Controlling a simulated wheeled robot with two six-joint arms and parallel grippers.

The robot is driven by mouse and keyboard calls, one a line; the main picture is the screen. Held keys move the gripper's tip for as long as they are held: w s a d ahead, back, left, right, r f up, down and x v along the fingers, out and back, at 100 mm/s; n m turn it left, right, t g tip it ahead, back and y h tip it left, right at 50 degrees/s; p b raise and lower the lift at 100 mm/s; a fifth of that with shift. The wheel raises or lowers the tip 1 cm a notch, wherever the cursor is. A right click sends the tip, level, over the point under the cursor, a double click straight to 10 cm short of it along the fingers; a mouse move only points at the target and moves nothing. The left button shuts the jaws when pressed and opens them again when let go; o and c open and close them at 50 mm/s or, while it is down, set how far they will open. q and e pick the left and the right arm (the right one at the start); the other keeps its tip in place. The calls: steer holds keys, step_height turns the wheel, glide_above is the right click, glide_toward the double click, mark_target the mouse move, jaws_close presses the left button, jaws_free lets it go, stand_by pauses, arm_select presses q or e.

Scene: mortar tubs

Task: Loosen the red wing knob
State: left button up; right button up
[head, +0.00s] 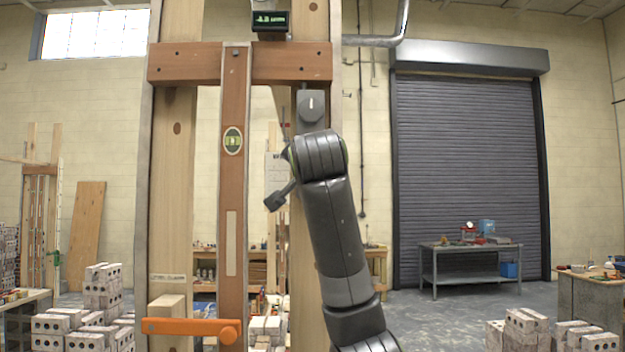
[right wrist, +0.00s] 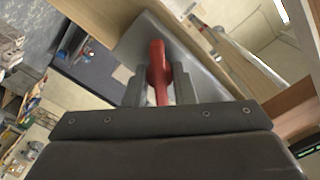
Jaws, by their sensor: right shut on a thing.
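The red wing knob (right wrist: 158,72) stands up between the two grey fingers of my right gripper (right wrist: 160,84) in the right wrist view. The gripper is shut on it. A grey metal plate (right wrist: 205,85) lies behind the knob. In the head view my right arm comes up from the bottom and covers the knob and the gripper's fingertips. My left gripper is in neither view.
A wooden frame has an upright board with a green level vial (head: 232,141) and a brown crossbar (head: 185,63). A grey box with a pale mark (head: 312,105) is just above my arm. An orange bar (head: 185,326) crosses low at left. A workbench (head: 470,248) stands far right.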

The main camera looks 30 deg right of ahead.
steer(key=n+b, duration=0.1)
steer(key=n, duration=0.3)
steer(key=shift+f+n, duration=0.1)
steer(key=shift+n, duration=0.2)
steer(key=shift+w+a+n+b, duration=0.1)
steer(key=shift+n+b, duration=0.4)
steer(key=shift+n, duration=1.3)
steer(key=o, duration=0.9)
steer(key=shift+o, duration=0.2)
